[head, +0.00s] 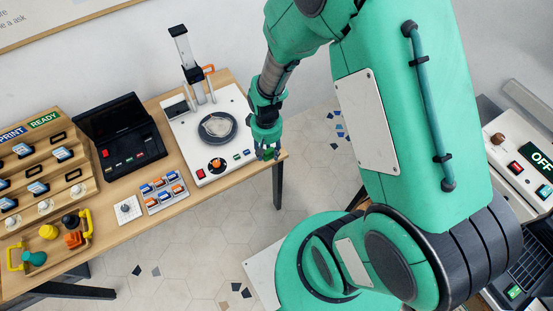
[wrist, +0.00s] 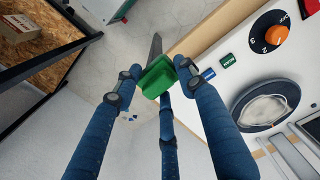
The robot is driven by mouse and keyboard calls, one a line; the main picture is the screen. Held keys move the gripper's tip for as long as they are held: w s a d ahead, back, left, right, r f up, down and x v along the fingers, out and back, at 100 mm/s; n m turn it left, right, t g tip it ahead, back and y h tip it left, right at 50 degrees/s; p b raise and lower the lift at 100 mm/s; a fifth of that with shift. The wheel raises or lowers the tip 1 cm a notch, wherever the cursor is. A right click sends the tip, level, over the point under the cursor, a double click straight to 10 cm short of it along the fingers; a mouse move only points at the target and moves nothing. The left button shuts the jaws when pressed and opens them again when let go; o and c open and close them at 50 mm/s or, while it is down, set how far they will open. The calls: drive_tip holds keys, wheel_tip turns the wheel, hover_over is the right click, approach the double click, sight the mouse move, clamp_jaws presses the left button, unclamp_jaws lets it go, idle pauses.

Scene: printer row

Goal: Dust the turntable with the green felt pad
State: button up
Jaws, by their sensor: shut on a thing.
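The turntable (head: 231,135) is a dark round disc on the white machine at the table's right end, with a pale grey patch on top. It also shows at the right of the wrist view (wrist: 287,92). My gripper (head: 266,151) is beyond the machine's right edge, by the table's right end, to the right of the turntable and apart from it. In the wrist view my gripper (wrist: 156,76) is shut on the green felt pad (wrist: 158,78), a small green block between the fingertips. The pad is mostly hidden by the fingers in the head view.
The white machine (head: 185,142) carries an upright column (head: 186,52), a black dial with an orange knob (head: 217,165) and small buttons. A black console (head: 124,134), a block of switches (head: 163,190) and a wooden rack (head: 40,165) stand leftward. Open floor lies in front.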

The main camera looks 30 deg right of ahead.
drive_tip(key=w+a+r+p, duration=0.2)
drive_tip(key=w+a, duration=0.2)
drive_tip(key=w, duration=0.5)
drive_tip(key=w+a+r+p, duration=0.2)
drive_tip(key=w+a+p, duration=0.1)
drive_tip(key=w, duration=0.7)
drive_tip(key=shift+w+a, duration=0.15)
drive_tip(key=shift+a, duration=0.45)
